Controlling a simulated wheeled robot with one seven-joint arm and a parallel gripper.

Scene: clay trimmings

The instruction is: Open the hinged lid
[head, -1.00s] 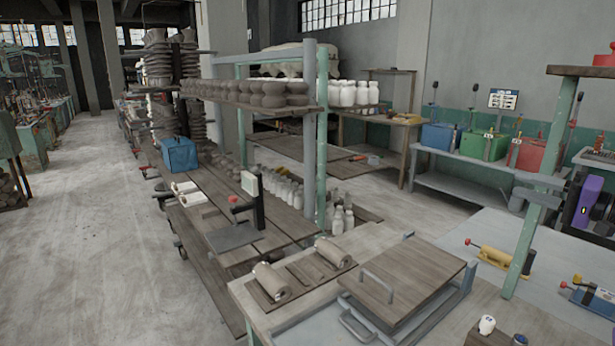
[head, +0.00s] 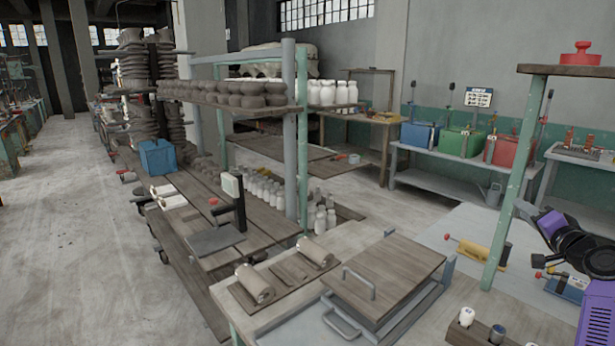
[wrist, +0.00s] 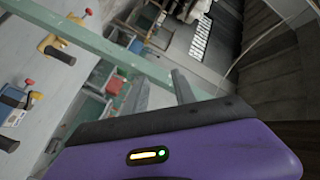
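The wooden lid (head: 398,270) lies closed, roughly flat, over a grey metal frame on the bench at the front centre of the head view. A grey bar handle (head: 359,281) stands on its left part. My gripper shows in the wrist view (wrist: 160,82) as two grey fingers with a gap between them and nothing held. In the head view my purple and black arm is at the right edge, well to the right of the lid and apart from it. The lid is not visible in the wrist view.
A second grey handle (head: 342,324) sits on the bench before the lid. Clay rolls (head: 256,283) lie to its left. A green post (head: 508,205) carrying a shelf (head: 570,70) stands between lid and arm. Yellow (head: 474,250) and blue (head: 567,287) clamp-like tools lie at the right.

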